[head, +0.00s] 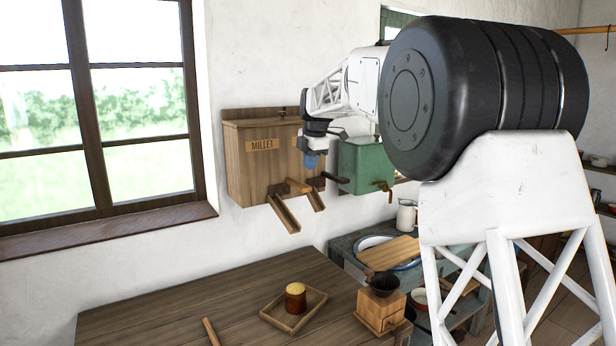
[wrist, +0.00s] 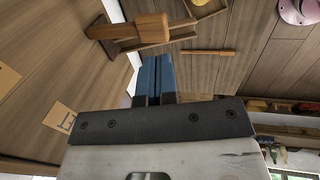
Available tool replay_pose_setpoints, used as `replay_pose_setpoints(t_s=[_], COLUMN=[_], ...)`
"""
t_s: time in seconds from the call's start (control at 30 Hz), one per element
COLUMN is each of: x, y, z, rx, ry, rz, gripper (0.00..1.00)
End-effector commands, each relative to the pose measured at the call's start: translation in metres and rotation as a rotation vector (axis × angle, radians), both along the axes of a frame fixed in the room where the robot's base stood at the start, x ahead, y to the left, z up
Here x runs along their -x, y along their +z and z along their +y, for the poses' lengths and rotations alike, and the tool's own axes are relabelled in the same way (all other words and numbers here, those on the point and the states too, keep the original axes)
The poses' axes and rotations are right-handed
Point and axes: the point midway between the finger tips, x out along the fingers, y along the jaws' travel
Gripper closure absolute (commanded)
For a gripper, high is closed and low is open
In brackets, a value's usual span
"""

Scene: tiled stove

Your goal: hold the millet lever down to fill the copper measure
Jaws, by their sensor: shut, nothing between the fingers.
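The wooden millet box (head: 246,178) hangs on the wall, with a MILLET label on its front. A pale wooden lever (head: 297,186) sticks out below it near a sloping chute (head: 284,212); the lever also shows in the wrist view (wrist: 150,27). My gripper (head: 312,161) has its blue fingers shut and empty, in front of the box and above the lever, apparently apart from it. In the wrist view the fingertips (wrist: 153,60) are close to the lever in the picture. A small brown cup with a yellowish top (head: 295,298), perhaps the copper measure, stands on the table.
The cup stands in a shallow wooden tray (head: 272,318) on the plank table (head: 180,312). A wooden stick (head: 210,332) lies near. A wooden mill (head: 380,312) stands at the table's right. A green tank with a tap (head: 362,165) hangs right of the box.

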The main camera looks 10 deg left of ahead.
Motion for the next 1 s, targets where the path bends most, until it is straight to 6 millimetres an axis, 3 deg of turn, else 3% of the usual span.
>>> replay_pose_setpoints(t_s=[0.3,1.0], x=[0.007,0.008], y=[0.032,0.036], z=[-0.007,-0.007], rx=[-0.001,-0.001], ry=[0.0,0.0], rz=[-0.002,-0.001], gripper=[1.0,1.0])
